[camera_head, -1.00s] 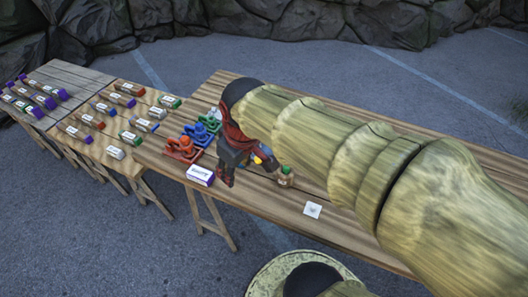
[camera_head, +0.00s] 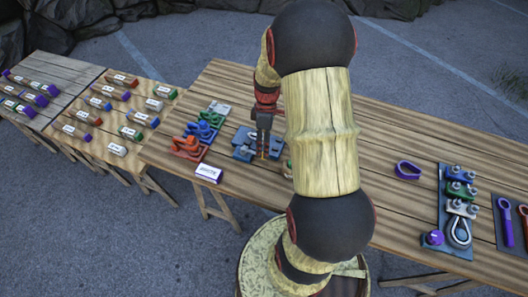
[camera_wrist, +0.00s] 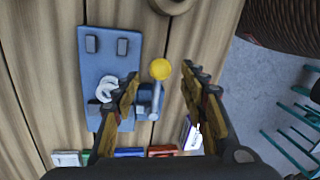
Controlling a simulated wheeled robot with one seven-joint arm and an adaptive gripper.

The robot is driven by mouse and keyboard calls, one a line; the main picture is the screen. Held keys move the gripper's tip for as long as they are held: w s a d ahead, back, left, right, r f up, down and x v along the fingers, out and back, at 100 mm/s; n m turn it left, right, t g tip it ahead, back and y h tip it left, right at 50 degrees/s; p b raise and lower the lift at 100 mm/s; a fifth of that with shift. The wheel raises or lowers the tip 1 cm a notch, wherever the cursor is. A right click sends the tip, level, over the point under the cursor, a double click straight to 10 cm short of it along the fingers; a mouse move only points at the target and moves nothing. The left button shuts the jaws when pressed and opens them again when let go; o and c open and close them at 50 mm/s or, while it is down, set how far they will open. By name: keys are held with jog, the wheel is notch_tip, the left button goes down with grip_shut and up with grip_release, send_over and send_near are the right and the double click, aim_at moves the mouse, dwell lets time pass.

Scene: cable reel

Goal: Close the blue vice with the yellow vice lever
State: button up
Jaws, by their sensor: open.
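The blue vice (camera_head: 243,147) lies on the wooden table, left of my gripper in the head view. In the wrist view, the blue vice (camera_wrist: 106,62) is a flat blue base with small blocks and a pale ring-shaped piece. Its lever has a yellow ball end (camera_wrist: 160,68) and a grey rod, standing at the base's right side. My gripper (camera_wrist: 161,74) is open, with one finger on each side of the lever; I cannot tell whether either touches it. In the head view my gripper (camera_head: 263,152) points down over the table, and the lever is hardly visible there.
Red, blue and green clamp-like parts (camera_head: 200,130) stand left of the vice, with a white-and-purple box (camera_head: 208,173) in front. A blue-grey plate with fittings (camera_head: 456,212) and a purple loop (camera_head: 408,170) lie at the right. Side tables (camera_head: 120,108) hold several labelled pieces.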

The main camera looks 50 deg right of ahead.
aim_at(254, 153)
jog(key=shift+s+a+f, duration=0.1)
jog(key=shift+a+f, duration=0.05)
jog(key=shift+f, duration=0.75)
jog(key=shift+s+a+f, duration=0.1)
jog(key=shift+a+f, duration=0.05)
jog(key=shift+f, duration=0.7)
jog(key=shift+c, duration=0.4)
grip_shut()
